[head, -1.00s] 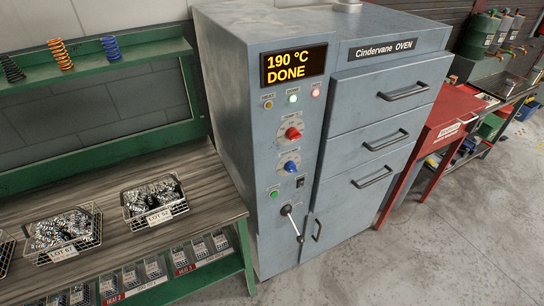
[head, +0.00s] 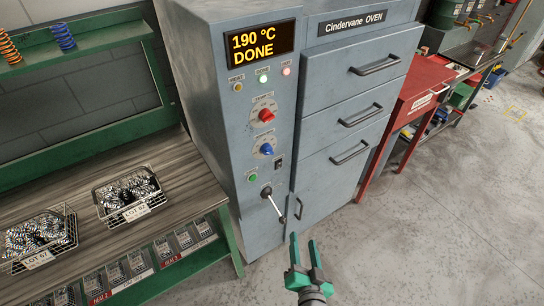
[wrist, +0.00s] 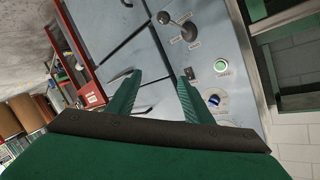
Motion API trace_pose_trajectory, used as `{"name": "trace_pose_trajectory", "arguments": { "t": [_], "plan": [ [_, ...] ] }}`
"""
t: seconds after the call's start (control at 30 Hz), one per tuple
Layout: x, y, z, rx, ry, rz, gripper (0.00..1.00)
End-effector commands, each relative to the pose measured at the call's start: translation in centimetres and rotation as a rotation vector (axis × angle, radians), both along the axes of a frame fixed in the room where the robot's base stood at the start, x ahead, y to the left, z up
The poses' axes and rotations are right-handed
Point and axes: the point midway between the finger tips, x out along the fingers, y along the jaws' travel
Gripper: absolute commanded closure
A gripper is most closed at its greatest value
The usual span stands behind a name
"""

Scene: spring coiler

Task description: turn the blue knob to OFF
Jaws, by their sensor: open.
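The blue knob (head: 266,149) sits on the oven's grey control column, below the red knob (head: 266,116). In the wrist view the blue knob (wrist: 214,100) shows at the lower right, beside the right finger. The lettering around its dial is too small to read. My green gripper (head: 304,246) is open and empty, in front of the oven, below and right of the blue knob and apart from it. In the wrist view its two fingers (wrist: 158,80) point toward the oven front.
The oven display (head: 260,44) reads 190 °C DONE. A lever (head: 273,203) with a pale handle, a green button (head: 253,177) and a black switch (head: 279,163) lie below the knob. A bench with wire baskets (head: 128,196) stands left.

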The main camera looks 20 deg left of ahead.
Motion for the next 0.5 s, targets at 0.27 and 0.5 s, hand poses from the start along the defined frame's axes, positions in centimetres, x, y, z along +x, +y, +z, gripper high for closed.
{"name": "trace_pose_trajectory", "arguments": {
  "t": [0.27,0.5],
  "plan": [
    [7.5,4.4,8.4,0.146,-0.077,0.240,0.53],
    [9.8,7.1,14.7,0.203,-0.142,0.414,0.53]
  ]
}}
